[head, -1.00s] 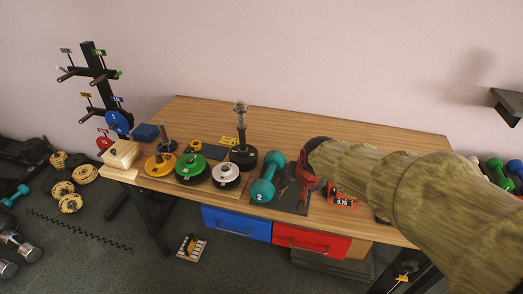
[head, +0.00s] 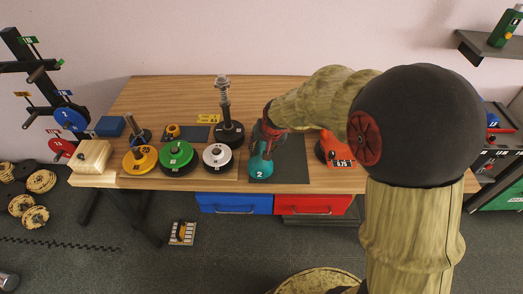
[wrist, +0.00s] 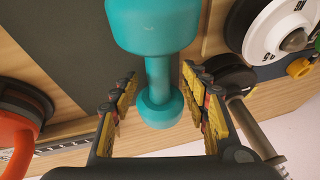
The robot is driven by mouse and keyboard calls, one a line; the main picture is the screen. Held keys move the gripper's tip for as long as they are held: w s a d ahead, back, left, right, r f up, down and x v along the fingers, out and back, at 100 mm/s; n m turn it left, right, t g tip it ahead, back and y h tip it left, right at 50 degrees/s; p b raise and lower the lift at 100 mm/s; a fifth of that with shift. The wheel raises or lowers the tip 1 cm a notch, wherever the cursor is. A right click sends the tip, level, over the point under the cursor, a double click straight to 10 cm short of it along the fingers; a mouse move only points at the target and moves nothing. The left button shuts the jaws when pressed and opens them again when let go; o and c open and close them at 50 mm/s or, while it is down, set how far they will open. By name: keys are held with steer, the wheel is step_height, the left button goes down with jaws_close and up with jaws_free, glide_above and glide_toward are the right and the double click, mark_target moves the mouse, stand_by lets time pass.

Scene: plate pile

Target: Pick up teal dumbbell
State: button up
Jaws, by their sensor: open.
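The teal dumbbell (head: 261,167) lies on a dark mat (head: 292,166) on the wooden table, its end marked 2 towards the front edge. My gripper (head: 266,138) is over its far part, which it partly hides in the head view. In the wrist view the dumbbell (wrist: 158,72) runs between the two open fingers of my gripper (wrist: 163,112). Its handle and smaller-looking end lie between them, with a gap showing on each side. I cannot tell how far the fingers reach down around the handle.
Left of the dumbbell stand white (head: 217,156), green (head: 177,155) and yellow (head: 140,159) weight plates. A black plate with a tall post (head: 229,131) is close behind them. An orange-red kettlebell (head: 334,149) stands to the right. A wooden block (head: 92,156) sits at the left table edge.

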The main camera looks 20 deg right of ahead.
mark_target(262, 147)
steer(key=b+x, duration=0.1)
steer(key=x, duration=0.2)
steer(key=shift+f, duration=0.4)
steer(key=shift+r, duration=0.1)
steer(key=c, duration=0.3)
jaws_close()
stand_by(0.4)
steer(key=shift+w+r, duration=0.2)
steer(key=shift+r, duration=0.05)
